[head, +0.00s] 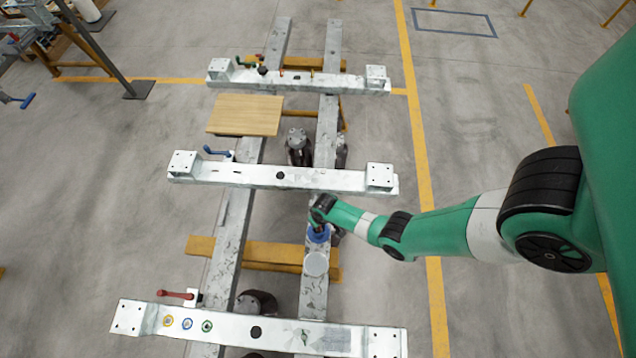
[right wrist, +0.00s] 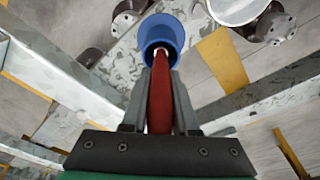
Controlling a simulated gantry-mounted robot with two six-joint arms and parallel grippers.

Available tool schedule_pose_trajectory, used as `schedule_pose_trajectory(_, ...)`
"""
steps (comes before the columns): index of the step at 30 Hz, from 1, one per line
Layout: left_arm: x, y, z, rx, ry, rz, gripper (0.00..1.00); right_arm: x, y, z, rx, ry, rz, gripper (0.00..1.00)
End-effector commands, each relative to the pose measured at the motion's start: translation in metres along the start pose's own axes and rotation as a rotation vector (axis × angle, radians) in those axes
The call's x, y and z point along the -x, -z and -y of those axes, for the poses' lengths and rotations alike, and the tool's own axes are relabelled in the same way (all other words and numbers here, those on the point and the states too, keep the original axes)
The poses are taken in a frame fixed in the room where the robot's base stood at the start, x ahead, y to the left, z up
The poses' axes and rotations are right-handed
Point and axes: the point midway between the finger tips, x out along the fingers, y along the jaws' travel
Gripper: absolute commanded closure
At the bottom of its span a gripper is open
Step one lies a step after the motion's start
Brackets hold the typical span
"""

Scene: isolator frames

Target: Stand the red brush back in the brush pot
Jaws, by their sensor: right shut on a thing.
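My right gripper (right wrist: 161,78) is shut on the red brush (right wrist: 160,105), whose handle lies between the two fingers in the right wrist view. The brush's far end reaches the mouth of the blue pot (right wrist: 172,27); how deep it sits inside I cannot tell. In the head view the blue pot (head: 319,236) stands on the right-hand long grey beam, right under my right gripper (head: 318,224), which hides much of it. The brush cannot be made out in the head view. My left gripper is in neither view.
A pale round container (head: 316,264) stands close in front of the pot; it also shows in the right wrist view (right wrist: 236,10). White cross beams (head: 280,175) lie behind and in front (head: 255,329). A red lever (head: 176,294) sits at front left, a wooden board (head: 245,114) farther back.

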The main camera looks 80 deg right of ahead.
Motion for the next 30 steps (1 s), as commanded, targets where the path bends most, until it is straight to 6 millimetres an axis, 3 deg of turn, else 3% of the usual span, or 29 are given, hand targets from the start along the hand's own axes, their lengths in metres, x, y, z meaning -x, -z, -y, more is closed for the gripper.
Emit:
schedule_pose_trajectory(1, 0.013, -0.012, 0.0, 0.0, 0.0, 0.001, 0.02, -0.017, -0.002, 0.0, 0.0, 0.0, 0.0, 1.0)
schedule_pose_trajectory(8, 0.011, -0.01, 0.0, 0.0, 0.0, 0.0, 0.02, -0.015, -0.003, 0.0, 0.0, 0.0, 0.002, 1.0)
schedule_pose_trajectory(9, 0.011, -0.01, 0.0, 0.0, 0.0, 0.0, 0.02, -0.015, -0.004, 0.0, 0.0, -0.001, 0.003, 0.69)
schedule_pose_trajectory(14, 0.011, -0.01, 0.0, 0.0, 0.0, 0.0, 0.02, -0.015, -0.003, 0.0, 0.0, 0.0, 0.002, 0.42)
schedule_pose_trajectory(26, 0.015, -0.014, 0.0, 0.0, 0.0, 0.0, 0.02, -0.021, -0.003, 0.0, 0.0, 0.0, 0.0, 0.42)
schedule_pose_trajectory(30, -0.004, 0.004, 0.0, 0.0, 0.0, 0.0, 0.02, 0.005, -0.002, 0.0, 0.0, 0.0, 0.0, 0.42)
